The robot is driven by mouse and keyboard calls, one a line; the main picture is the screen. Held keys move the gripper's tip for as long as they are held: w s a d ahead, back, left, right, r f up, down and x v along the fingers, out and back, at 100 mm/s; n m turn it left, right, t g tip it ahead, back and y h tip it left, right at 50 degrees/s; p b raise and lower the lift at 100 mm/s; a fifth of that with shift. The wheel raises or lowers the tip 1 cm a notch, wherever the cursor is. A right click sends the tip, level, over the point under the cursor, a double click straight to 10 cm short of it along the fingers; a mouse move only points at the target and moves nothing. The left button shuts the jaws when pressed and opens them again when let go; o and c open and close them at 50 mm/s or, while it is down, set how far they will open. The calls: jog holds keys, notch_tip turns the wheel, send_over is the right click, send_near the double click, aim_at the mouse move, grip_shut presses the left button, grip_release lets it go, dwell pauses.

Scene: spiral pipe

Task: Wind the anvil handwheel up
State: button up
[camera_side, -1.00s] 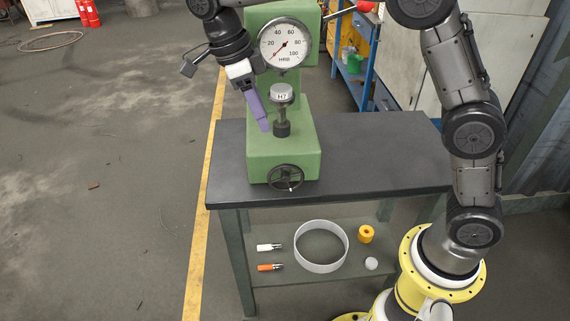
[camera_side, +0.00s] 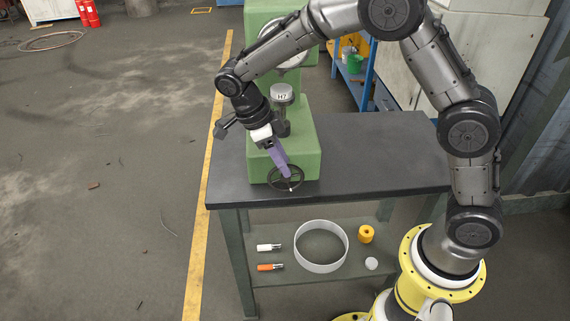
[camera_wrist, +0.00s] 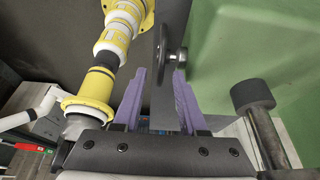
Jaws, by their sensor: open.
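The dark anvil handwheel (camera_side: 292,184) is on the front of the green hardness tester (camera_side: 308,148) base. In the side view my gripper (camera_side: 285,172), with purple fingers, reaches down to the wheel and overlaps it. In the wrist view the handwheel (camera_wrist: 173,52) shows edge-on beyond and between the tips of the two spread purple fingers. My gripper is open and holds nothing. Whether a finger touches the wheel cannot be told. The test block marked H7 (camera_side: 282,93) sits on the anvil post (camera_side: 285,123) above the base. The dial is mostly hidden behind my arm.
The tester stands on a dark bench (camera_side: 380,160). On the lower shelf are a large grey ring (camera_side: 345,246), a yellow part (camera_side: 366,234), a white disc (camera_side: 372,263) and white and orange handled tools (camera_side: 268,267). The bench top right of the tester is clear.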

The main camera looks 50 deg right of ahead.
jog(key=shift+x, duration=0.85)
jog(key=shift+c, duration=0.2)
grip_shut()
